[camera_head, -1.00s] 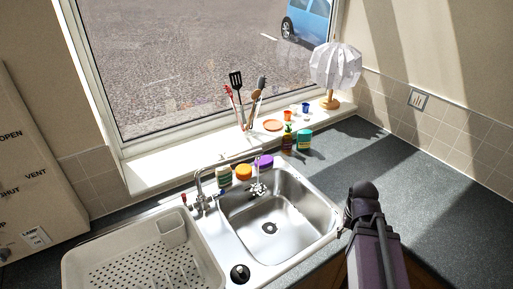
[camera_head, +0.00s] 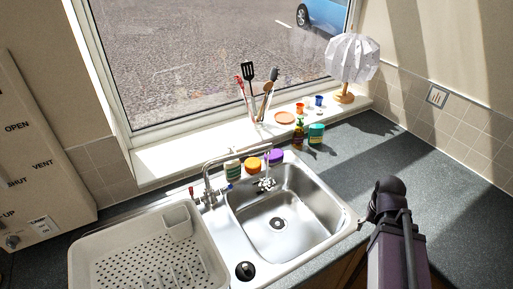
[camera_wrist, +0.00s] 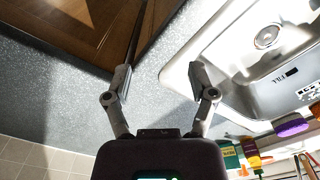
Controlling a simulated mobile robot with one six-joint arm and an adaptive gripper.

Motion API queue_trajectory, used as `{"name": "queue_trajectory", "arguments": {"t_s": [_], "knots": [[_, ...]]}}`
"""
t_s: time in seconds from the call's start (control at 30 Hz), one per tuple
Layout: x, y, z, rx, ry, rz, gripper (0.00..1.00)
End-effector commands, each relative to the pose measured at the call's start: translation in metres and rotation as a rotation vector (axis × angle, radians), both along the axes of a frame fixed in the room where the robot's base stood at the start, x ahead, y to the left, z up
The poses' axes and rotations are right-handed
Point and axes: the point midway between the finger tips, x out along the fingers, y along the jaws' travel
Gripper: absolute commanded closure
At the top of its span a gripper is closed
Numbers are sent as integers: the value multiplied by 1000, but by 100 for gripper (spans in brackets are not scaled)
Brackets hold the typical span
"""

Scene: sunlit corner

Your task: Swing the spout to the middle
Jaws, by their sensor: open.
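The tap's spout (camera_head: 236,155) is a thin chrome tube in the head view. It rises from the tap body (camera_head: 209,195) at the sink's back left and reaches right over the back of the basin (camera_head: 285,227). Its end hangs near the basin's back edge, by the bottles. My gripper is open and empty in the wrist view (camera_wrist: 160,84), above the dark counter beside the sink's rim. In the head view my arm is right of the sink and largely hides the gripper. The spout is not clear in the wrist view.
A white drying rack (camera_head: 140,255) stands left of the basin. Utensils (camera_head: 255,95) and a lamp (camera_head: 350,62) are on the sill.

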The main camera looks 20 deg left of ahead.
Motion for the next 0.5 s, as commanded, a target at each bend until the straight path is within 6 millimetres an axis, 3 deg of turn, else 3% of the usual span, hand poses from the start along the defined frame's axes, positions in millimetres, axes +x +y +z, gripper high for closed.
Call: {"name": "queue_trajectory", "arguments": {"t_s": [0.27, 0.5], "knots": [[49, 51, 45, 3, -6, -122, 27], [97, 131, 94, 8, -12, -286, 27]]}}
